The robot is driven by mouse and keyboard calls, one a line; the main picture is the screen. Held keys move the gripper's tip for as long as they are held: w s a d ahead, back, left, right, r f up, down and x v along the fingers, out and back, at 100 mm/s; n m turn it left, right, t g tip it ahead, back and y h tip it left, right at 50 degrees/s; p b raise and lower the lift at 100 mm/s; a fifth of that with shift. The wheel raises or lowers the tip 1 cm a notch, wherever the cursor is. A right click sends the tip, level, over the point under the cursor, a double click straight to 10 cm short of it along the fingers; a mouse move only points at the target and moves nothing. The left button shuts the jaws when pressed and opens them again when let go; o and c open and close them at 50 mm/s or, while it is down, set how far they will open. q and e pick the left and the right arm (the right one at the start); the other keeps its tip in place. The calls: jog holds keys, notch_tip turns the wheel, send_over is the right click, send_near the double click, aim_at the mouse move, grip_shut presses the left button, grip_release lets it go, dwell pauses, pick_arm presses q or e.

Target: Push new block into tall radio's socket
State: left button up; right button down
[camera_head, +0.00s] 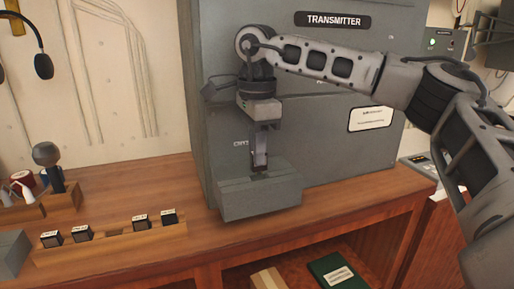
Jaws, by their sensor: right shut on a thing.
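The tall radio is a big grey cabinet (330,140) labelled TRANSMITTER, standing on the wooden desk. A grey box-like ledge (260,195) juts from its lower front. My right gripper (260,163) points down at the top of this ledge, with its fingertips at or just above a dark spot there. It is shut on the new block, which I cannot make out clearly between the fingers. The socket is mostly hidden by the fingertips, so I cannot tell how deep the block sits. My left gripper is out of view.
A wooden rack (110,250) with several small dark labelled blocks and a gap stands on the desk (150,190) at left. A microphone (48,160) stands behind it. A green book (335,272) lies on the shelf below. The desk between rack and ledge is clear.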

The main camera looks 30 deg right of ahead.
aim_at(257, 171)
jog(key=shift+f, duration=0.25)
jog(key=shift+f, duration=0.15)
jog(key=shift+f, duration=0.35)
dwell(0.8)
jog(key=shift+f+b, duration=0.2)
jog(key=shift+b, duration=0.15)
dwell(0.6)
jog(key=shift+f, duration=0.5)
dwell(0.9)
dwell(1.0)
jog(key=c, duration=1.3)
grip_release()
jog(key=shift+c, duration=0.2)
